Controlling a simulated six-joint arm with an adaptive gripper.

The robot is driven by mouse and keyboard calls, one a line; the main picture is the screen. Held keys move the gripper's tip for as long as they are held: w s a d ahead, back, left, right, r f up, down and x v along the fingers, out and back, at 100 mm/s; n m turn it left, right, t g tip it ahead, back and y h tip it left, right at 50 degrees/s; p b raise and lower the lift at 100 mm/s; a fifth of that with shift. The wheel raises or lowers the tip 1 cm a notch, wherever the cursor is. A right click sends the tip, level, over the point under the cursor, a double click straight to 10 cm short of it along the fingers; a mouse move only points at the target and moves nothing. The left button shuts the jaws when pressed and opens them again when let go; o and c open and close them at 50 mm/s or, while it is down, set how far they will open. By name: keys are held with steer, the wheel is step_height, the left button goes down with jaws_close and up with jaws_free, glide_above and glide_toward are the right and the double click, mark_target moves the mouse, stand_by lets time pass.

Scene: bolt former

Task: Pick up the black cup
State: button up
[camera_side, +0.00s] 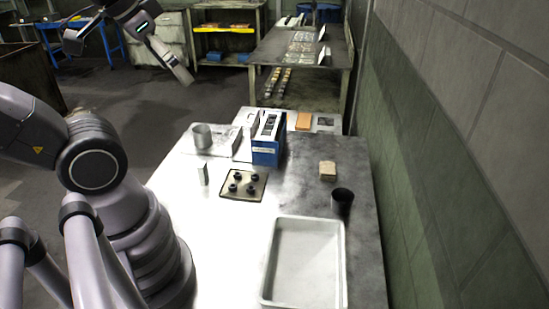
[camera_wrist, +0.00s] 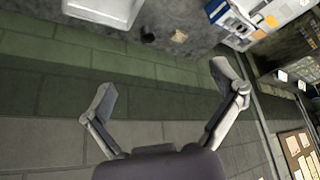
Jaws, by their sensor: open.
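The black cup (camera_side: 342,198) stands upright on the table, towards its right edge, just above the white tray. It also shows as a small dark shape (camera_wrist: 148,38) near the top of the wrist view. My gripper (camera_wrist: 164,79) is open in the wrist view, with its two fingers spread wide and nothing between them. The cup lies beyond the fingers, well apart from them. In the side view my gripper is high at the top left, far from the cup.
An empty white tray (camera_side: 305,285) lies in front of the cup. A tan block (camera_side: 327,169) sits behind it. A dark plate (camera_side: 243,196) with several black knobs, a blue-and-white box (camera_side: 268,150) and a grey cup (camera_side: 202,136) stand farther left. A green wall (camera_side: 430,190) runs along the right.

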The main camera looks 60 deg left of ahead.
steer(key=n+t+h, duration=0.3)
steer(key=n+h, duration=1.3)
steer(key=n, duration=0.9)
glide_above(352, 201)
steer(key=w+v, duration=0.1)
steer(key=v, duration=0.4)
step_height(352, 201, down, 32)
step_height(352, 201, down, 8)
steer(key=shift+a+r, duration=0.2)
steer(key=shift+r, duration=0.05)
steer(key=shift+x, duration=1.2)
steer(key=shift+w+d+r, duration=0.1)
steer(key=shift+d+r, duration=0.05)
steer(key=shift+d, duration=0.15)
